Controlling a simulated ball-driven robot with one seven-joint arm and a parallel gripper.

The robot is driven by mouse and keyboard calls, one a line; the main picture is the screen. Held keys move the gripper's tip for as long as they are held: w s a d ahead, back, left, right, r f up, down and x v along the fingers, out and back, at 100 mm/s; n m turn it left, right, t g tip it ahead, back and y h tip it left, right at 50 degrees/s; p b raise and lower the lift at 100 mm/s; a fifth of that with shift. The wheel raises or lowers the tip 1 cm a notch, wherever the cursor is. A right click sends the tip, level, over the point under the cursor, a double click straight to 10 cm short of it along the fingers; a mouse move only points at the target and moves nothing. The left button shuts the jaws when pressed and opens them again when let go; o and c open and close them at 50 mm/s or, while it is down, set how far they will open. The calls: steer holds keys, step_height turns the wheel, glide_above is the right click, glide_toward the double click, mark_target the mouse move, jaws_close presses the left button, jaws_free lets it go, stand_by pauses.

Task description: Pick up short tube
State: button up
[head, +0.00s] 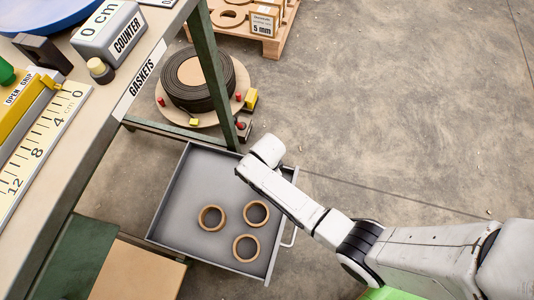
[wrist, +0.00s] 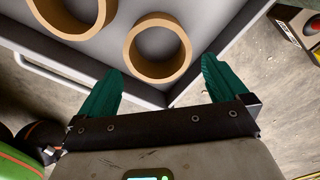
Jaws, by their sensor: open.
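Three short brown tubes lie as rings in the open grey drawer (head: 180,200) in the head view: a left one (head: 202,223), an upper right one (head: 246,217) and a lower one (head: 236,252). They look alike. My gripper (wrist: 160,68) shows in the wrist view with its two green fingers spread and nothing between them. One tube (wrist: 150,73) lies just beyond the fingertips there, and a second tube (wrist: 78,36) is cut off at the top left. I cannot tell which tubes these are. In the head view my wrist hides the fingers.
The drawer's handle (head: 291,237) is on its right side. The workbench (head: 40,225) with a ruler and a counter (head: 110,35) stands at the left. A black coil (head: 198,88) and a pallet (head: 270,42) are beyond the drawer. Open floor lies to the right.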

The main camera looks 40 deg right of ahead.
steer(key=shift+s+f+b, duration=0.15)
steer(key=shift+f+b, duration=1.95)
steer(key=shift+f, duration=1.15)
steer(key=c, duration=0.8)
steer(key=shift+r, duration=0.15)
